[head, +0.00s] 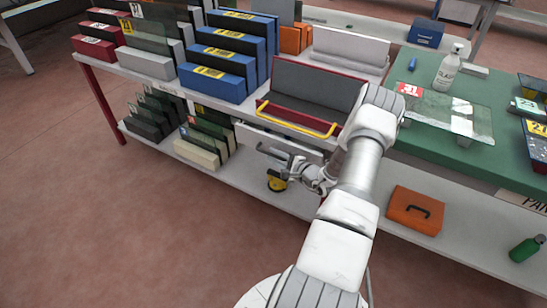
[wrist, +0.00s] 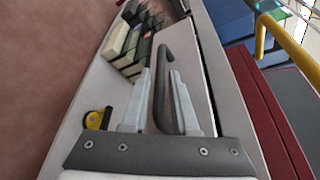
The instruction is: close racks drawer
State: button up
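The racks drawer (head: 252,135) has a pale front and sits under the bench top, below the red-edged tray. Its dark bar handle (wrist: 158,88) shows in the wrist view, standing out from the pale drawer front (wrist: 190,65). A dark gap runs along the top of the drawer front, but how far the drawer stands out is hard to tell. My gripper (wrist: 161,75) is open, with one finger on each side of the handle; contact cannot be made out. In the head view my gripper (head: 295,163) is at the drawer front, partly hidden by my arm.
The red tray (head: 262,106) with a yellow bar (head: 298,118) lies above the drawer. Dark and cream racks (head: 196,152) stand on the lower shelf at left. A yellow round object (head: 276,184) is below my gripper. An orange case (head: 415,211) lies at right. Floor in front is clear.

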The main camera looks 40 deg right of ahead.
jog(key=shift+w, duration=0.3)
grip_shut()
dwell(1.3)
